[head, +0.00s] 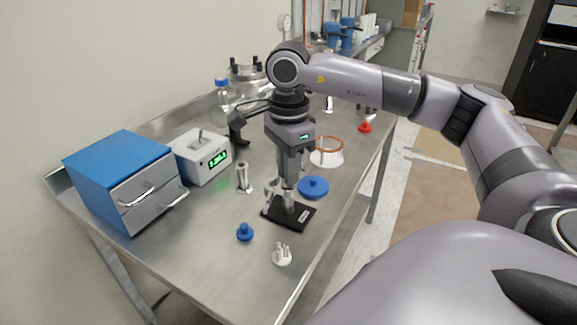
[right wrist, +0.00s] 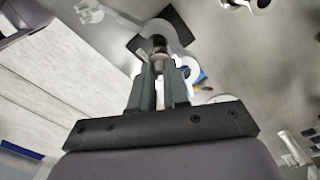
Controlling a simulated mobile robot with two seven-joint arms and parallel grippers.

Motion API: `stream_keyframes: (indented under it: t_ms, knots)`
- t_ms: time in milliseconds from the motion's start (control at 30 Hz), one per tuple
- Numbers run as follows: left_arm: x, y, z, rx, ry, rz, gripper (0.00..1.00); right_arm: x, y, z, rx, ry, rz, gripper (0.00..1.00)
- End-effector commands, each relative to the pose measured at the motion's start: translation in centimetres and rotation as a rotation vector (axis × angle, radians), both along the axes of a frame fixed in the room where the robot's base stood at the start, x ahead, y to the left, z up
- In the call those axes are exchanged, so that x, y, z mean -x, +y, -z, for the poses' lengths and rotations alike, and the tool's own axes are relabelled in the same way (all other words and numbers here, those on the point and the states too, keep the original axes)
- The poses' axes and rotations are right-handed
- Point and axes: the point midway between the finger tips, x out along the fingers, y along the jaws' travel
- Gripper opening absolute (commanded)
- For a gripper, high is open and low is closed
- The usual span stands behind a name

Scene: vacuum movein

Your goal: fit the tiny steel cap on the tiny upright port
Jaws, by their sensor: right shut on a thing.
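My right gripper (head: 289,184) points straight down over a small black base plate (head: 301,217) near the table's front edge. Its fingers are shut on the tiny steel cap, which shows as a pale bit between the fingertips in the right wrist view (right wrist: 159,60). A steel upright post (head: 288,203) stands on the plate directly under the fingertips; I take it to be the port. The fingers hide its top, so I cannot tell whether cap and port touch. My left gripper is not in view.
Close around the plate are a blue disc (head: 313,187), a blue knob (head: 245,232), a white pronged part (head: 282,255) and a steel cylinder (head: 243,177). A blue drawer box (head: 117,165) and a grey meter (head: 201,155) stand left. The front left tabletop is clear.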

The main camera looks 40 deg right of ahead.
Motion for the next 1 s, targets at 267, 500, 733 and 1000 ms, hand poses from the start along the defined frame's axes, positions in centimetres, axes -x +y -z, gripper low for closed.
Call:
stream_keyframes:
  t_ms: [267,500,733,1000]
  knots:
    - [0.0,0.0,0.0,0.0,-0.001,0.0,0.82,0.0,0.0,-0.1,0.0,-0.001,0.0,0.45]
    - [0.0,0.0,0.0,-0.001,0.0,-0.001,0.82,0.0,0.0,0.0,0.0,-0.001,0.0,0.45]
    - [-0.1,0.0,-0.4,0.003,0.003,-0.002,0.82,-0.1,0.0,-2.0,0.0,-0.004,0.001,0.45]
    - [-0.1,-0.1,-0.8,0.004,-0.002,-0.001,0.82,-0.1,0.0,-6.2,0.0,-0.003,0.0,0.45]
